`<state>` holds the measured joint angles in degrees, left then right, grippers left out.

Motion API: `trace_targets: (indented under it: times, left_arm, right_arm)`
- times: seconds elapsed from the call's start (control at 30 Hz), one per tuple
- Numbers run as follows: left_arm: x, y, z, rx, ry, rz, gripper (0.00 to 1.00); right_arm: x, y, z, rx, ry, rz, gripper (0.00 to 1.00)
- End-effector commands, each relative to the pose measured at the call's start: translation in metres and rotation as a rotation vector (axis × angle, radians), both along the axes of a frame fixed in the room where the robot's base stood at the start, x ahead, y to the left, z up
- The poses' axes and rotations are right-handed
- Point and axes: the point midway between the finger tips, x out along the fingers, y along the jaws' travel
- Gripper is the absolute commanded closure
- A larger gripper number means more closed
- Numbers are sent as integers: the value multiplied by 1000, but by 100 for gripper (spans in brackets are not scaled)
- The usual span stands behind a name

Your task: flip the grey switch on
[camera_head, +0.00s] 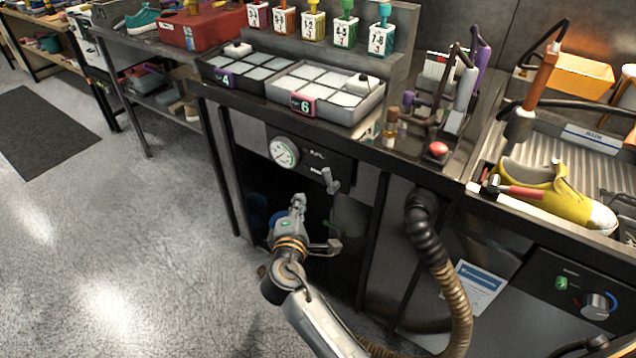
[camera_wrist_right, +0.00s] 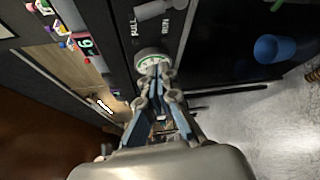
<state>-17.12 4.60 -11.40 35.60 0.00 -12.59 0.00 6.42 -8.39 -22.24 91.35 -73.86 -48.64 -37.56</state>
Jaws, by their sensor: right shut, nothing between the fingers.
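The grey switch (camera_head: 331,181) is a small lever on the dark panel under the bench top, right of a round white gauge (camera_head: 284,152). In the right wrist view the switch (camera_wrist_right: 158,9) is at the top edge, beside white lettering that includes RUN. My right gripper (camera_head: 298,201) is shut and empty, below and left of the switch in the head view. In the wrist view its fingertips (camera_wrist_right: 157,72) overlap the lower edge of the gauge (camera_wrist_right: 150,56), with a gap to the switch. My left gripper is not in view.
Above the panel, two compartment trays (camera_head: 378,112) stand on the bench. A ribbed hose (camera_head: 452,285) hangs right of my right arm. A red button (camera_head: 438,149) sits near the bench edge, and a yellow sneaker (camera_head: 548,190) lies at right.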

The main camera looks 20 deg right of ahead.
Motion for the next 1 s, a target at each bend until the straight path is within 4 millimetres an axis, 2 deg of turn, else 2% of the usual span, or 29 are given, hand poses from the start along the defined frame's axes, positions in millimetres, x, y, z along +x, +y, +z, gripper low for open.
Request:
trace_targets:
  times: [0.13, 0.27, 0.7, 0.8, 1.0]
  left_arm:
    - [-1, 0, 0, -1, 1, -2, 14]
    - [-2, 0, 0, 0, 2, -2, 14]
    - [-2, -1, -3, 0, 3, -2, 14]
    - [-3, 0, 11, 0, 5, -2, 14]
    - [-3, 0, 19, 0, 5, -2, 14]
  right_arm:
    - [4, -2, -1, 0, 0, 1, 100]
    - [18, -7, -3, -2, 1, 1, 100]
    - [94, -40, -17, 0, 1, 1, 100]
    - [81, -52, -9, 3, 4, -1, 100]
    - [69, -65, -5, 2, 2, 1, 100]
